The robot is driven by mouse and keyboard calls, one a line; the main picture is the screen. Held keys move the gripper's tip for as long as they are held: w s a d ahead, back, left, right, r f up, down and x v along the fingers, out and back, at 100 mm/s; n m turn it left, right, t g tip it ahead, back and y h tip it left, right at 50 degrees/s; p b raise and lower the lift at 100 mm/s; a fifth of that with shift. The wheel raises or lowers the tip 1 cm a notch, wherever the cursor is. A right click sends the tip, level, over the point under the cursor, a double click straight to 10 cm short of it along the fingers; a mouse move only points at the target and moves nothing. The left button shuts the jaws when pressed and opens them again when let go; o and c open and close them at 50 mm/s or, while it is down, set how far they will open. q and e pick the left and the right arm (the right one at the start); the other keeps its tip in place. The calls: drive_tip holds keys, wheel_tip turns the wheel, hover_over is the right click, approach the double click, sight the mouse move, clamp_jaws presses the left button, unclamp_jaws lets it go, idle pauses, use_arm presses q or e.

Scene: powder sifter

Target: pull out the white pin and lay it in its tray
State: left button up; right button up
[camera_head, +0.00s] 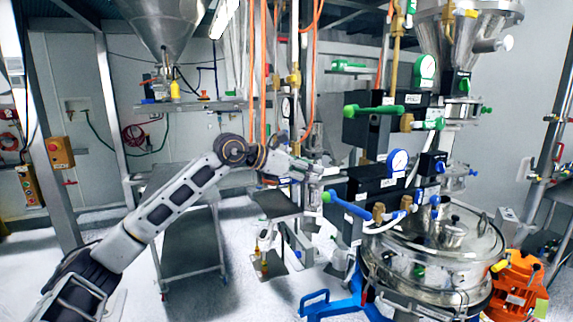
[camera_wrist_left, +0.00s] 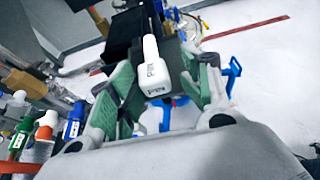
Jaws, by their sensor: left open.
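The white pin (camera_wrist_left: 154,72), with a rounded handle and a dark label on its end, shows in the left wrist view between the green-padded fingers of my left gripper (camera_wrist_left: 160,82). The fingers are open, with a gap visible on each side of the handle. A black block (camera_wrist_left: 124,34) lies behind the pin. In the head view my left gripper (camera_head: 312,180) is beside the valve assembly, left of the blue handle (camera_head: 349,207); I cannot make out the pin clearly there. I cannot tell which surface is the pin's tray. My right gripper is not in view.
A green handle (camera_head: 374,110) sticks out above my gripper. A round steel vessel (camera_head: 430,290) stands at the lower right, next to an orange motor (camera_head: 517,285). Orange hoses (camera_head: 263,70) hang near my forearm. Open floor (camera_head: 230,295) lies at the lower middle.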

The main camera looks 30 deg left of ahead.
use_arm(q)
drive_tip(key=shift+a+f, duration=0.25)
drive_tip(key=shift+f, duration=0.4)
drive_tip(key=r+v, duration=0.1)
drive_tip(key=v, duration=1)
drive_tip(key=shift+s+r, duration=0.15)
drive_tip(key=shift+r, duration=0.05)
drive_tip(key=shift+s, duration=0.15)
drive_tip(key=shift+r, duration=0.2)
idle(1.1)
